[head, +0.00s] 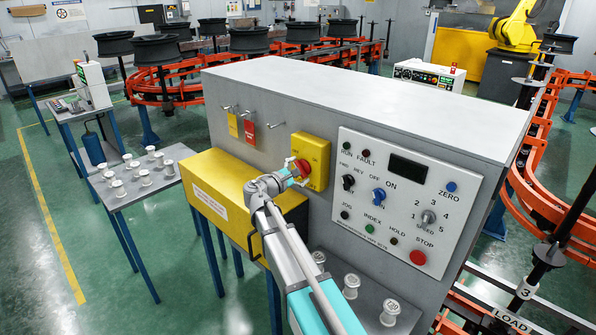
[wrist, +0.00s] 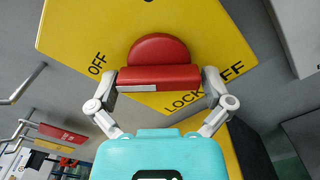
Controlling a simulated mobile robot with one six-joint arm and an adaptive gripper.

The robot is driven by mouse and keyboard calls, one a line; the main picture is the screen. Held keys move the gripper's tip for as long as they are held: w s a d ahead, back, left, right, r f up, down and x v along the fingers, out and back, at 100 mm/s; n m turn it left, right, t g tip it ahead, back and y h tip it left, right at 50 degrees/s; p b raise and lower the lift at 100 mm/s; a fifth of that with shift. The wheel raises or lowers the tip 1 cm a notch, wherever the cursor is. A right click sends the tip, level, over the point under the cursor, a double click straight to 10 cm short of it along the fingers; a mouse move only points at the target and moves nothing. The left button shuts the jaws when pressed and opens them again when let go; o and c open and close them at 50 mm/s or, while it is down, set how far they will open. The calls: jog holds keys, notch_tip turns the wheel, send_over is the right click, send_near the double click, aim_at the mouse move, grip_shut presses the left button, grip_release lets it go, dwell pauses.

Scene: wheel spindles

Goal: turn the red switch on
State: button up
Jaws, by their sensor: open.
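The red switch (wrist: 158,50) is a round knob with a raised bar handle, mounted on a yellow plate (wrist: 75,25). In the wrist view the bar lies across the picture, with OFF lettering to both sides and LOCK below it. In the head view the red switch (head: 303,168) shows partly behind my gripper, on the yellow plate (head: 311,148) on the grey cabinet's front. My gripper (wrist: 161,76) is open, with one finger at each end of the bar. Whether the fingers touch it is unclear. It also shows in the head view (head: 293,172).
A control panel (head: 390,260) with knobs, lamps and a red stop button is right of the switch. A yellow box (head: 215,185) juts out below left. Hooks with red and yellow tags (head: 249,134) are at left. A shelf with white spindles (head: 351,287) lies below.

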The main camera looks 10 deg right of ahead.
jog(key=c, duration=0.8)
jog(key=shift+a, duration=0.1)
